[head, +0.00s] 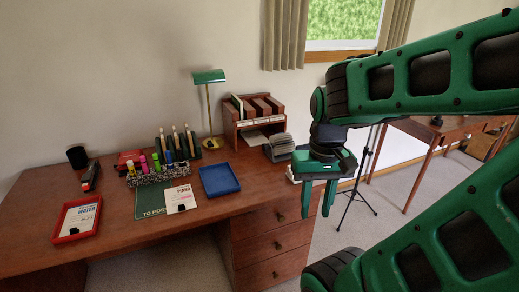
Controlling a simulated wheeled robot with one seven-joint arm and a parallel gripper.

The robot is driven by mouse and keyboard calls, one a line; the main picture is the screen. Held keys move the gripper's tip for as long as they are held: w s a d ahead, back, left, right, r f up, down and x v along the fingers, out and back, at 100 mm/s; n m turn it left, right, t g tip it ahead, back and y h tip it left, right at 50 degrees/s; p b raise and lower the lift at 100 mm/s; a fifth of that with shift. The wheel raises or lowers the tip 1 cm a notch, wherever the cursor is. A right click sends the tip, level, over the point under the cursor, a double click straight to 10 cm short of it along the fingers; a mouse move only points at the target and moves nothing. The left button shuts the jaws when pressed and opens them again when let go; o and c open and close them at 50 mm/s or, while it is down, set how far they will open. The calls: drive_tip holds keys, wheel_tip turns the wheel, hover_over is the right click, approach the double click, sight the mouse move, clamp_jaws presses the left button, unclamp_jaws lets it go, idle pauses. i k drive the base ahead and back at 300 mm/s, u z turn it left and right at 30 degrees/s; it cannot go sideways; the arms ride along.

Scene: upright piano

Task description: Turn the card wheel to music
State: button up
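The card wheel (278,148), a grey rotary card file, stands near the right end of the brown wooden desk (250,195). Its cards are too small to read. My gripper (318,206) is just to the right of it in the picture, pointing down by the desk's right edge. Its two green fingers are apart with nothing seen between them. A white object (292,177) shows partly behind my gripper, and what it is I cannot tell.
A wooden file rack (232,130) and a green lamp (208,76) stand behind the card wheel. A blue tray (219,180), a pen organizer (160,175) and a red tray (65,228) lie to the left. A black stand (357,190) is on the floor at right.

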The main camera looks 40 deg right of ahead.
sight(281, 143)
drive_tip(key=z, duration=0.05)
drive_tip(key=i, duration=1)
drive_tip(key=u, duration=0.05)
